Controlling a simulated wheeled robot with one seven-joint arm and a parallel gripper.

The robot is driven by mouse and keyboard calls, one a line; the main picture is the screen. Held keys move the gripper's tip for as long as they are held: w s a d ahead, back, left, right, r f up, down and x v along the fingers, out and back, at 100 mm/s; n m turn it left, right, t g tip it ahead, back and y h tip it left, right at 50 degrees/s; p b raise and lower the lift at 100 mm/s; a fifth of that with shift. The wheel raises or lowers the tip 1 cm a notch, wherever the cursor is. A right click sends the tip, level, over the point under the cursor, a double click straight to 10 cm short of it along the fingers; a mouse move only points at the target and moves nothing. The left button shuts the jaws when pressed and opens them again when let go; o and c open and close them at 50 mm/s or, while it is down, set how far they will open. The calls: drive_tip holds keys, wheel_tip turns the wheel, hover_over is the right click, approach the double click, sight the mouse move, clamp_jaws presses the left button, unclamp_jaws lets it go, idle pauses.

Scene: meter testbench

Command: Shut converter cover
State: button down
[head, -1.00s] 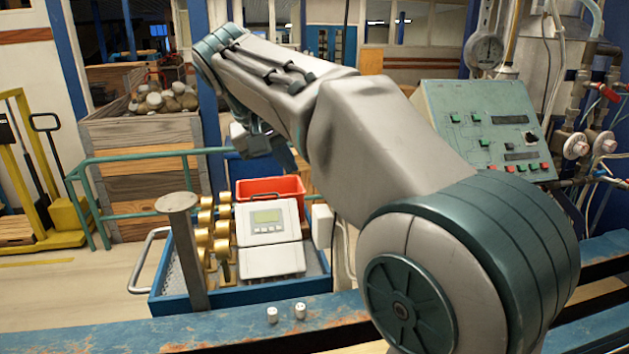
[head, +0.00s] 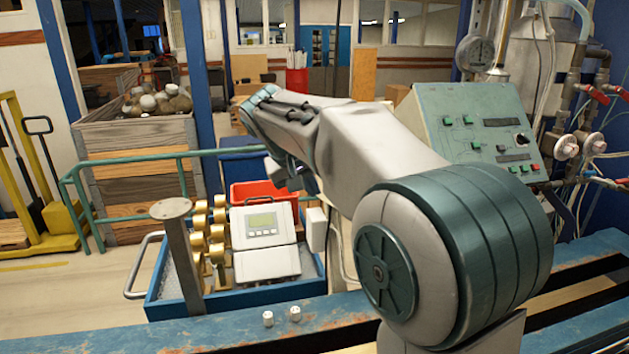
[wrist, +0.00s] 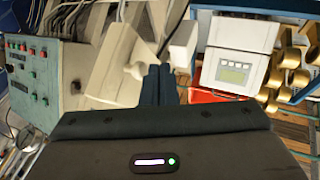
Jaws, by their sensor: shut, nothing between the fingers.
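The converter (head: 263,225) is a white box with a small greenish display and buttons, standing in a blue tray (head: 235,299). A pale lower panel (head: 267,264), seemingly its cover, lies below the display section; I cannot tell how far open it is. In the wrist view the converter (wrist: 236,70) is at the upper right, with the pale panel (wrist: 243,31) above the display. My gripper (wrist: 158,84) is shut and empty, left of the converter in the wrist view. In the head view my gripper (head: 291,176) is partly hidden, above and right of the converter.
Brass meters (head: 200,235) stand left of the converter, with a grey post (head: 181,255) beside them. A red bin (head: 265,189) is behind. A white box (head: 316,229) stands at its right. Two small white pieces (head: 281,316) lie on the blue beam. A green control panel (head: 480,132) is at right.

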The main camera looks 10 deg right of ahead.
drive_tip(key=shift+d, duration=0.3)
drive_tip(key=shift+d, duration=0.1)
